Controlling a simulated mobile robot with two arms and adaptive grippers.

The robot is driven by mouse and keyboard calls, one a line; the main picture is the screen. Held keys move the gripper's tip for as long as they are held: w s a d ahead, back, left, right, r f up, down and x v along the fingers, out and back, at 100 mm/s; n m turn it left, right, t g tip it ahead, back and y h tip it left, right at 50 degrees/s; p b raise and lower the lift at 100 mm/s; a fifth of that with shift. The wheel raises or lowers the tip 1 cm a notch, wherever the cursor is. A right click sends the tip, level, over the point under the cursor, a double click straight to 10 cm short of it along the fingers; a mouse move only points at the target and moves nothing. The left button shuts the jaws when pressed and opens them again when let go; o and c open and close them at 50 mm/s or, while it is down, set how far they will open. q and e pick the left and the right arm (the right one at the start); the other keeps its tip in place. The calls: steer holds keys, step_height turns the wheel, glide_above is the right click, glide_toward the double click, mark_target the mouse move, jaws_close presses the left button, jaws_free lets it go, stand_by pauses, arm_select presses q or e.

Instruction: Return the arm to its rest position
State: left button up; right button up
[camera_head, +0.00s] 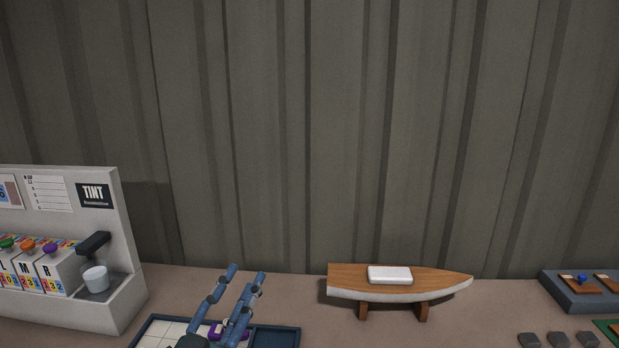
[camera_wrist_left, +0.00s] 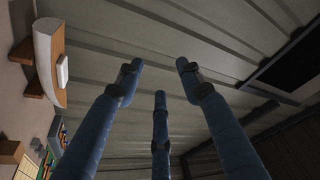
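My left gripper (camera_head: 246,274) is at the bottom of the head view, its blue fingers pointing up in front of the blue tray. In the left wrist view its three fingers (camera_wrist_left: 160,82) are spread apart with nothing between them, only the corrugated wall beyond. The rest of the left arm is out of the frame. My right gripper and arm show in neither view.
A model boat hull (camera_head: 345,289) on a wooden stand is right of the gripper. A blue tray (camera_head: 287,337) with a purple item lies behind the fingers. A tint dispenser (camera_head: 127,263) with a white cup (camera_head: 95,279) stands left. A grey block (camera_head: 575,297) is far right.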

arm_select(q)
steer(key=s+a+f+n+g+y, duration=0.2)
steer(key=s+a+f+n+g, duration=0.1)
steer(key=f, duration=0.4)
steer(key=s+a+f+n+g+y, duration=0.2)
steer(key=s+a+f+g+y, duration=0.15)
steer(key=f, duration=0.45)
steer(key=s+a+f+n+g+y, duration=0.1)
steer(key=s+a+f+n+g, duration=0.15)
steer(key=f, duration=0.45)
steer(key=s+f+n+g, duration=0.1)
steer(key=s+f+g, duration=0.4)
steer(key=s, duration=0.6)
steer(key=s+f+g, duration=0.3)
steer(key=s+f, duration=0.4)
steer(key=s, duration=0.3)
step_height(320, 180, down, 27)
steer(key=s+g, duration=0.1)
steer(key=s, duration=0.2)
steer(key=s+a+f+g, duration=0.1)
steer(key=s+a+f, duration=0.1)
steer(key=s+f, duration=1.2)
steer(key=shift+s+a+f+h, duration=0.15)
steer(key=shift+s+f+h, duration=0.25)
steer(key=shift+s, duration=0.65)
